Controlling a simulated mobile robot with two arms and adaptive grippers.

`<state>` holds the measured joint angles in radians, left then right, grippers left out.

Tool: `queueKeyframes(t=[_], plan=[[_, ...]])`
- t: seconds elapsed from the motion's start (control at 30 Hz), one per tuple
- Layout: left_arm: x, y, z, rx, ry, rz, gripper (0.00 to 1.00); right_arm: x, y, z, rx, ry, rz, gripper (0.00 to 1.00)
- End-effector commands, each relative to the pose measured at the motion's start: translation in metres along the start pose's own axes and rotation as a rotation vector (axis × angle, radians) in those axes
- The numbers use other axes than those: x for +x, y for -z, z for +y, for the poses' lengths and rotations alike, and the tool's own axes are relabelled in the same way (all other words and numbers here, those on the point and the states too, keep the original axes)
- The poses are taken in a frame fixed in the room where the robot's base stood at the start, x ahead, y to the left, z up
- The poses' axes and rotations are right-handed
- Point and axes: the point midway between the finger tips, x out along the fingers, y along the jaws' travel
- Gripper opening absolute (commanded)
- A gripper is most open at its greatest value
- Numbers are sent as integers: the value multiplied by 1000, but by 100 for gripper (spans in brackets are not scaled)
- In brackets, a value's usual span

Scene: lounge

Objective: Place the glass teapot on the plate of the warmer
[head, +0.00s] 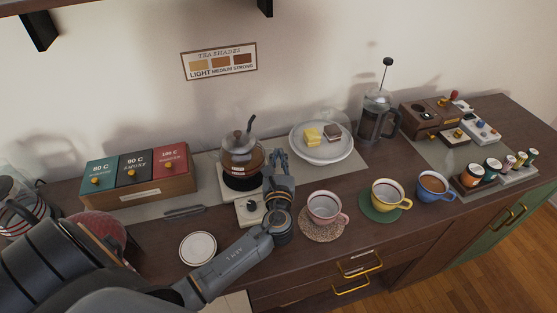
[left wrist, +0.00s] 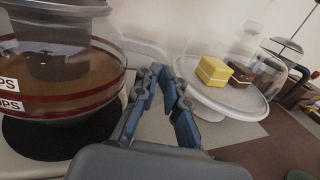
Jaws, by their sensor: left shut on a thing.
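The glass teapot (head: 240,158), with amber tea, a grey lid and red bands, is upright over the round black plate (head: 240,183) of the white warmer (head: 246,217). In the left wrist view the teapot (left wrist: 60,75) fills the left side, above the black plate (left wrist: 60,138). I cannot tell whether its base touches the plate. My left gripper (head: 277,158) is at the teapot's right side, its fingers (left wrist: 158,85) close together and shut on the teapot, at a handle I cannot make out. My right gripper is not in view.
A box of tea drawers (head: 140,180) stands left of the warmer. A cake plate (head: 322,148) is at the right, with a French press (head: 378,118) behind. Pink (head: 325,206), yellow (head: 389,194) and blue cups stand in front; a small saucer (head: 197,248) lies front left.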

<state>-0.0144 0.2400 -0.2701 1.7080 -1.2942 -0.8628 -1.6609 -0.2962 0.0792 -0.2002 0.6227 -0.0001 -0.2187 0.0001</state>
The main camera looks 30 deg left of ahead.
Motion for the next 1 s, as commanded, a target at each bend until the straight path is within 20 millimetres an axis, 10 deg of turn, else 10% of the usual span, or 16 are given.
queueKeyframes(t=[0.5, 0.63, 1.0], plan=[[0, 14, 0, 1, -1, -6, 0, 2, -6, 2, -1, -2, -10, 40], [0, 14, 0, -1, -1, -1, 34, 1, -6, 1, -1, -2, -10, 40], [0, 9, 0, -1, -1, -2, 34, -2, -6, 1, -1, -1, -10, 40]])
